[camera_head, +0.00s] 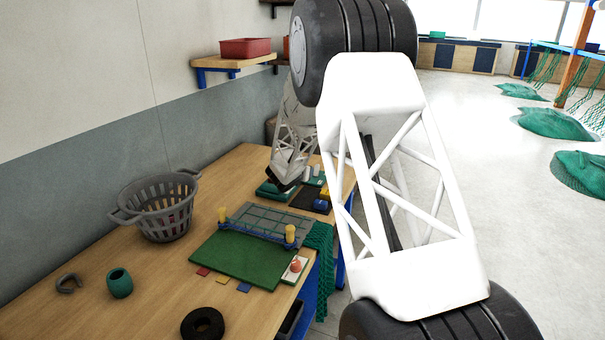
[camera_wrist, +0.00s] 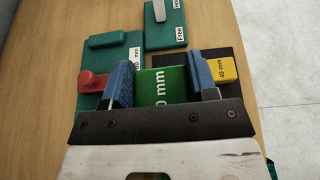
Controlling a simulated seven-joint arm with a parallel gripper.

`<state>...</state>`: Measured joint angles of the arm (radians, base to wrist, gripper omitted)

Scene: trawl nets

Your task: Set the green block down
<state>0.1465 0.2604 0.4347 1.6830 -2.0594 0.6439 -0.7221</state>
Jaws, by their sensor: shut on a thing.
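In the wrist view, my gripper (camera_wrist: 164,80) has its two blue fingers on either side of a green block (camera_wrist: 158,90). The block has white "mm" lettering, its first digits partly hidden by the gripper. The gripper is shut on it. A green board (camera_wrist: 112,58) with an "mm" label lies ahead and to the left, and a black base (camera_wrist: 228,54) lies to the right. Whether the block touches a surface beneath cannot be told. In the head view, the gripper is at the far part of the wooden table, and the held block cannot be made out.
A yellow block (camera_wrist: 222,70) is right of the right finger; a red piece (camera_wrist: 93,80) is left of the left finger. A green board (camera_wrist: 170,30) marked "Free" holds a pale piece (camera_wrist: 159,10). A grey basket (camera_head: 158,218) and green mat (camera_head: 235,258) share the table (camera_head: 150,295).

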